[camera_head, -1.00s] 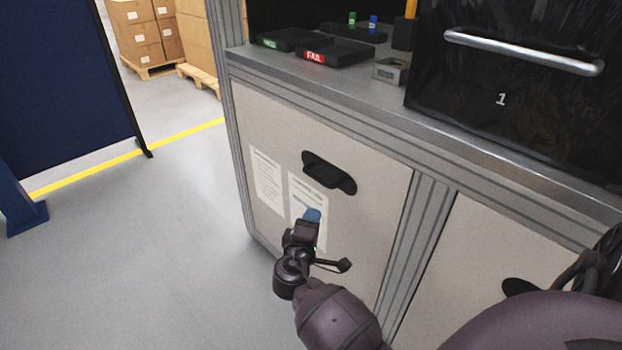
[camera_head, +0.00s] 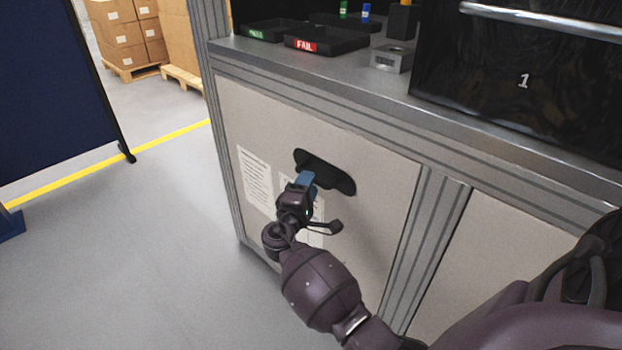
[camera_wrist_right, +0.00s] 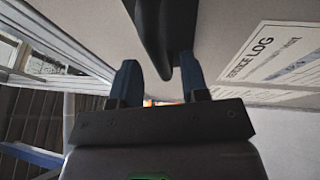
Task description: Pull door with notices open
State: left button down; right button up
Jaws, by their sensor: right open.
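The door with notices (camera_head: 370,213) is a beige cabinet panel, and it looks shut. Two white paper notices are on it: the left one (camera_head: 255,180) is in clear view, the other is partly behind my right arm. My right gripper (camera_head: 305,180) is at the handle's lower left part. In the right wrist view its two blue fingers (camera_wrist_right: 158,80) are apart, with the black handle (camera_wrist_right: 153,35) reaching between them. I cannot tell whether they touch it. A notice headed "SERVICE LOG" (camera_wrist_right: 270,55) shows at right. My left gripper is not in view.
Black trays, one marked FAIL (camera_head: 325,42), and a grey metal block (camera_head: 391,58) stand on the worktop above. A black drawer front (camera_head: 510,75) marked 1 is at right. The floor (camera_head: 150,240) left of the cabinet is clear. A dark blue partition (camera_head: 50,90) stands at far left.

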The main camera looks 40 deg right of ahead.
jog(key=shift+x, duration=1.35)
grip_shut()
